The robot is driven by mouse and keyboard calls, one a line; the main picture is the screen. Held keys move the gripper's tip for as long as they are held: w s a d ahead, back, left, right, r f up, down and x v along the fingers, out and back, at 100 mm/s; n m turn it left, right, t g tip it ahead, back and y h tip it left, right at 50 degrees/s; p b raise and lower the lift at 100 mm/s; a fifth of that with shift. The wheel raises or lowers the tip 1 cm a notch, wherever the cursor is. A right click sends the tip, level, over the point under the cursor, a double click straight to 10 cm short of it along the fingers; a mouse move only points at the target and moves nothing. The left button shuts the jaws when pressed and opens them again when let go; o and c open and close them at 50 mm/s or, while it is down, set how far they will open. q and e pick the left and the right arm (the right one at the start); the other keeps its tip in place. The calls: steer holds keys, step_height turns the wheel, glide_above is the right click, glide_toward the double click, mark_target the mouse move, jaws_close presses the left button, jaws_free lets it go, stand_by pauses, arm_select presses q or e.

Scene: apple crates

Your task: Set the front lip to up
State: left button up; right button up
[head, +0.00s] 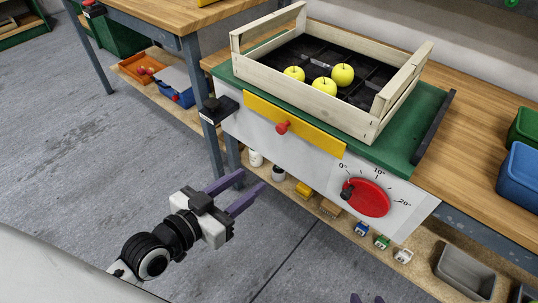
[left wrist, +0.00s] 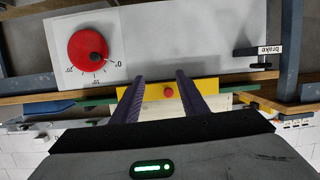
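The front lip (head: 315,138) is a yellow bar along the front of the green-topped stand, with a red knob (head: 282,127) on its face. It lies against the white front panel, its upper edge near the green top. In the left wrist view the lip (left wrist: 152,92) and its knob (left wrist: 168,92) appear between my fingers. My left gripper (head: 252,179) is open and empty, in front of and below the lip, apart from it. Only the purple fingertips of my right gripper (head: 367,299) show at the bottom edge; they are apart.
A wooden crate (head: 368,130) with yellow apples stands on the green top (head: 400,152). A red dial (head: 370,198) has its black knob near 0°. A black brake handle (head: 217,106) sits at the panel's left end. Open floor lies left of my left gripper.

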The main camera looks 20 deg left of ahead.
mark_target(279, 129)
arm_select(q)
steer(key=w+r+t+b, duration=0.1)
steer(key=w, duration=0.3)
steer(key=w+d+r+t+h+b, duration=0.1)
steer(key=w+r+b, duration=0.1)
steer(key=w, duration=0.2)
steer(key=w+d+r+b, duration=0.1)
steer(key=w+r+b, duration=0.1)
steer(key=w, duration=0.2)
steer(key=shift+d+m+t+h, duration=0.2)
steer(key=shift+m+t+h, duration=0.1)
steer(key=shift+m+t, duration=0.1)
arm_select(e)
steer(key=shift+g+y, duration=0.3)
steer(key=f, duration=0.1)
steer(key=a+f, duration=0.1)
steer(key=f, duration=0.2)
steer(key=shift+w+a+f, duration=0.15)
steer(key=shift+w+a, duration=0.15)
steer(key=shift+a, duration=0.05)
arm_select(q)
jaws_close()
